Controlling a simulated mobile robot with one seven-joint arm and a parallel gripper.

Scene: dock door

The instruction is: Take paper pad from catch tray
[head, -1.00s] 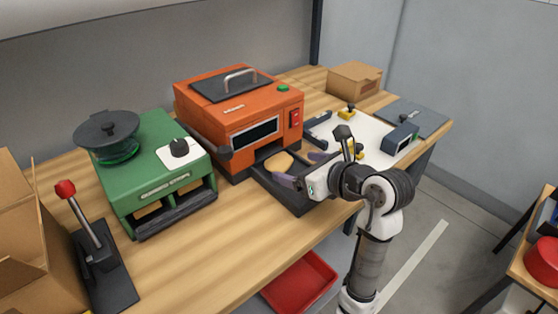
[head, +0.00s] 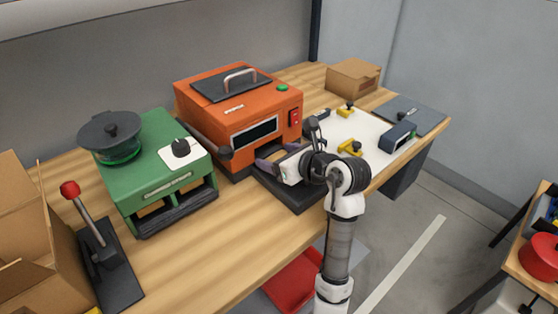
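The dark catch tray (head: 297,196) juts out from the front of the orange machine (head: 237,108). My gripper (head: 277,157) is over the tray, close to the machine's front opening, with its purple fingers spread apart and pointing toward the machine.
A green machine (head: 155,165) with a dark reel stands left of the orange one. A lever stand (head: 98,250) and cardboard box are at far left. Right of the tray lie a white board (head: 360,128), yellow clamps and a dark device (head: 397,138). The front-middle tabletop is clear.

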